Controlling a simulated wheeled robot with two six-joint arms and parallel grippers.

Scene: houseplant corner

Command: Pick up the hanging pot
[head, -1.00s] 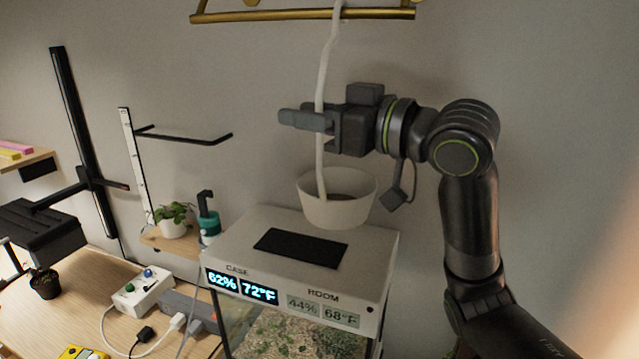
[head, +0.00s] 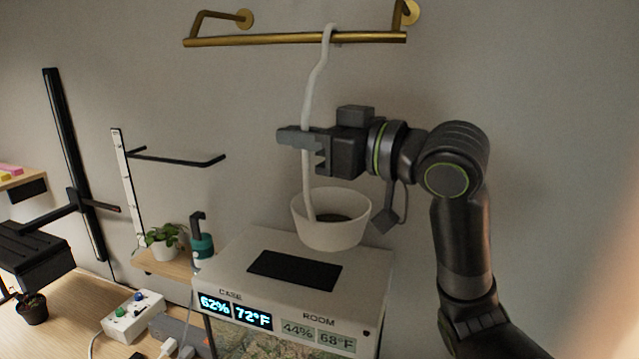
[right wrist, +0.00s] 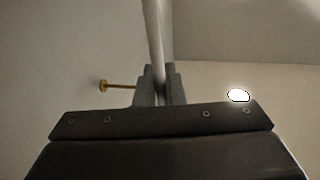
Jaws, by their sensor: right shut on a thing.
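The hanging pot (head: 335,232) is a white bowl-like pot with a long pale hanger (head: 316,85). The hanger's top end is at the brass rail (head: 290,40) and appears hooked over it. The pot hangs above the white top of the case. My right gripper (head: 300,138) is shut on the hanger, above the pot. In the right wrist view the pale hanger (right wrist: 155,45) runs up between the two fingers (right wrist: 158,88). The pot's inside is mostly hidden by its rim.
A glass case (head: 290,270) with a white top, dark panel and displays stands below the pot. A small shelf (head: 165,263) holds a potted plant (head: 163,240) and a teal bottle (head: 202,247). A black bracket arm (head: 180,159) juts from the wall at left.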

